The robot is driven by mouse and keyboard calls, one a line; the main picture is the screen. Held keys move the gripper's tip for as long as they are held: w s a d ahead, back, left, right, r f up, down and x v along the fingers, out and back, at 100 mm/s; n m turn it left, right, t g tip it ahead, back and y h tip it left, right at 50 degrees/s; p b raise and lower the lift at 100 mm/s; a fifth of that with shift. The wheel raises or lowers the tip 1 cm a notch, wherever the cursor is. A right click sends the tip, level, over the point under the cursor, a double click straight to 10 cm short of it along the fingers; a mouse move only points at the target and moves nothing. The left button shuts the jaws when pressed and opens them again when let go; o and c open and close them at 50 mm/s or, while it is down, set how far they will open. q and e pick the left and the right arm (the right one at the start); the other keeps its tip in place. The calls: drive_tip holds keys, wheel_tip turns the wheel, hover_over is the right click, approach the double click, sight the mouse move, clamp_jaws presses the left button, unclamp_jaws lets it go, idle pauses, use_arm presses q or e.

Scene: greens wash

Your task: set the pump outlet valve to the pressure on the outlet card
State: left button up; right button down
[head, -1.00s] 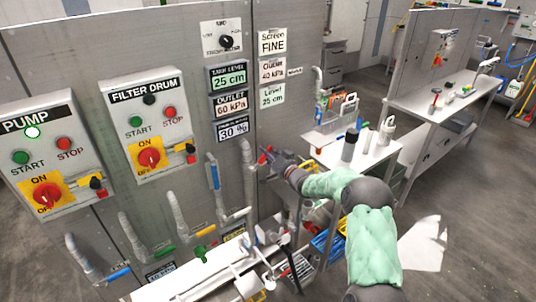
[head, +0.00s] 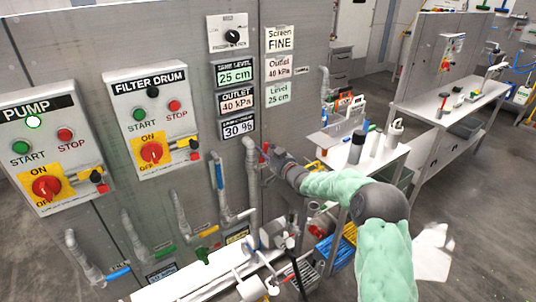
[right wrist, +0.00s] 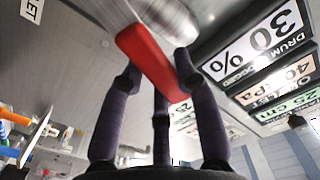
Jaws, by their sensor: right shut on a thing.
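The red valve handle (right wrist: 150,62) on a grey pipe runs between the fingers of my right gripper (right wrist: 158,82). The fingers are shut on it. In the head view my right gripper (head: 268,155) is at the pipe right of the displays and hides most of the handle. The outlet card (head: 279,69) reads "Outlet 40 kPa". The outlet display (head: 237,101) reads 40 kPa. The pump panel (head: 40,150) at the left has a lit lamp above its buttons. My left gripper is not in view.
The filter drum panel (head: 152,125) stands beside the pump panel. A pipe with a blue handle (head: 219,177) is left of my right gripper. Several more valves line the wall below. A white table (head: 365,152) with bottles stands to the right.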

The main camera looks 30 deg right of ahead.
drive_tip(key=shift+a+n, duration=0.2)
drive_tip(key=shift+n, duration=0.1)
drive_tip(key=c, duration=0.9)
unclamp_jaws()
drive_tip(key=shift+s, duration=0.1)
drive_tip(key=s, duration=0.8)
drive_tip(key=s+d, duration=0.1)
drive_tip(key=s, duration=0.3)
drive_tip(key=shift+w+f, duration=0.1)
